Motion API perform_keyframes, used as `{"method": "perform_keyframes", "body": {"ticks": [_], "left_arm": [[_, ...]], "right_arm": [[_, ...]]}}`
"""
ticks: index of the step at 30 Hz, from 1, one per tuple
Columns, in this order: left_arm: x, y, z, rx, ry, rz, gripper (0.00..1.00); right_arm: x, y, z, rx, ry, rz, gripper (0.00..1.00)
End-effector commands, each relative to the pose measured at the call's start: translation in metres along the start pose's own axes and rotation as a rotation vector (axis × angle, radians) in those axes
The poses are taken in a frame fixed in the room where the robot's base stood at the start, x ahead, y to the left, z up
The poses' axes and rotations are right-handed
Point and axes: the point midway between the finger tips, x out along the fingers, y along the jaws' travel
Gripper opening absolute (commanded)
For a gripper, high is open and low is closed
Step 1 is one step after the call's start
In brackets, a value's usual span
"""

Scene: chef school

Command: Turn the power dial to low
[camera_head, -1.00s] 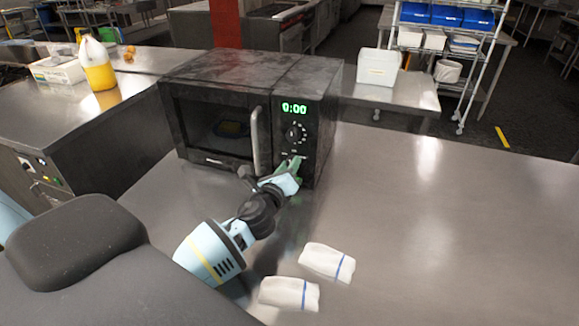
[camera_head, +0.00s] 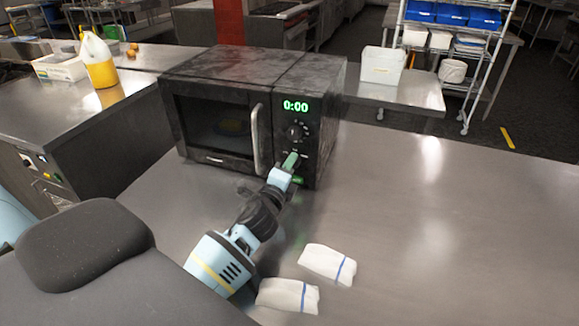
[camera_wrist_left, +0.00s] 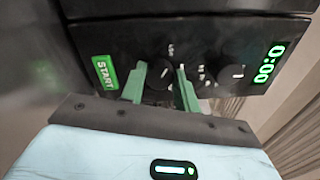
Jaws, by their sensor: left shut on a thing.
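The black microwave (camera_head: 220,118) stands on the steel counter with its door shut and its display reading 0:00. Its panel has an upper dial (camera_head: 295,131) and a lower dial, with a green START button (camera_head: 298,180) below. My left gripper (camera_head: 291,160) is at the lower dial. In the left wrist view its green fingers (camera_wrist_left: 161,68) are shut on this dark lower dial (camera_wrist_left: 158,76), one on each side. The other dial (camera_wrist_left: 231,73) lies apart, toward the display (camera_wrist_left: 268,63). The dial labels are too small to read. My right gripper is not in view.
Two white folded cloths with blue bands (camera_head: 327,264) (camera_head: 288,295) lie on the counter near my left arm. The counter (camera_head: 450,220) to the right is clear. The microwave's door handle (camera_head: 257,138) stands out just left of the panel.

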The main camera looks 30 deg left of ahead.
Motion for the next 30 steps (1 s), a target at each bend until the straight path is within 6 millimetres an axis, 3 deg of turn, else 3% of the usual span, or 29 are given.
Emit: {"method": "perform_keyframes", "body": {"ticks": [14,15,20,30], "left_arm": [[0.0001,-0.0002,0.0001,-0.017,-0.001,-0.001,0.08],[0.0001,-0.0002,0.0,-0.017,-0.001,-0.001,0.32],[0.0001,-0.0002,0.0,-0.016,-0.001,-0.001,0.53],[-0.0028,0.0005,-0.0002,-0.015,0.0,0.0,0.53]], "right_arm": [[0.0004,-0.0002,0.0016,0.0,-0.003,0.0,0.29],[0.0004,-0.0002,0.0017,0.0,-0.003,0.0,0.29],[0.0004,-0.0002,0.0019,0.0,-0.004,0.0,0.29],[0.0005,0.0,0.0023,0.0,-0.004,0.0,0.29]]}}
